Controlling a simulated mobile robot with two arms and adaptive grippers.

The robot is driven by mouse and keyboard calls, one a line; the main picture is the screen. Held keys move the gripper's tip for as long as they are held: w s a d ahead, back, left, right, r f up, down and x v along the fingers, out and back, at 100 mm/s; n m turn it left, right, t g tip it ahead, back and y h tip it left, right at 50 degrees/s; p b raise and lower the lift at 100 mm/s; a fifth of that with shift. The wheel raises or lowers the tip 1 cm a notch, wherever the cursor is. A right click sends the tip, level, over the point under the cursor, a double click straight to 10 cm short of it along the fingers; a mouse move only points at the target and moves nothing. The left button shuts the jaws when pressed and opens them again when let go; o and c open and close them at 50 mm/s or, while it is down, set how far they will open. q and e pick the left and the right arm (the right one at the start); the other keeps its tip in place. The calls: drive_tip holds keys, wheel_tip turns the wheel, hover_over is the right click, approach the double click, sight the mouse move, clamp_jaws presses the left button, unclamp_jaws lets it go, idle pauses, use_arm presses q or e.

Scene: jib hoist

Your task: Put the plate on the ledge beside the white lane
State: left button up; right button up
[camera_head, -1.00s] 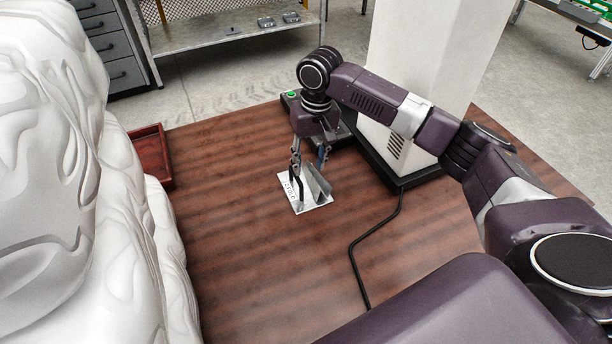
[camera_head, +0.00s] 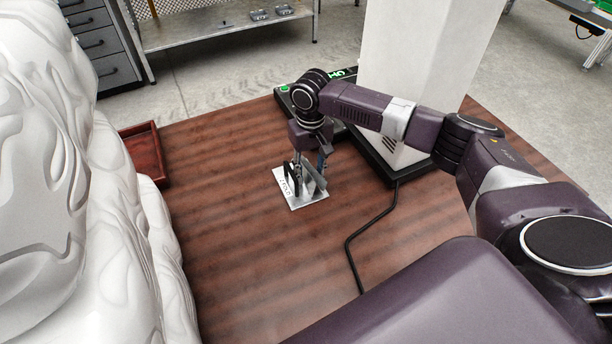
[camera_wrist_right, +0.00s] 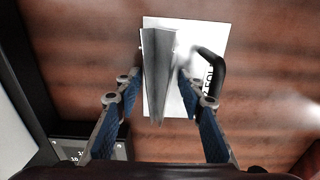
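The plate (camera_head: 310,199) is a flat, pale metal sheet lying on the brown wooden surface. It carries an upright metal fin (camera_wrist_right: 158,75), a black handle (camera_wrist_right: 214,68) and printed lettering. My right gripper (camera_head: 307,168) is just above the plate, pointing down. In the right wrist view, its fingertips (camera_wrist_right: 157,80) are apart, one on each side of the fin, with gaps showing. The black handle lies to the right of the right-hand fingertip. My left gripper is not in view. I cannot make out a white lane or a ledge.
A white column (camera_head: 425,70) on a black base stands behind my right arm, beside a device (camera_head: 345,76) with green lit characters. A black cable (camera_head: 356,238) runs across the wood. A red-brown tray (camera_head: 146,154) and large white carved form (camera_head: 45,190) are at left.

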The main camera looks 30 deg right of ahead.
drive_tip(key=shift+c, duration=0.4)
clamp_jaws()
drive_tip(key=shift+w+r, duration=0.1)
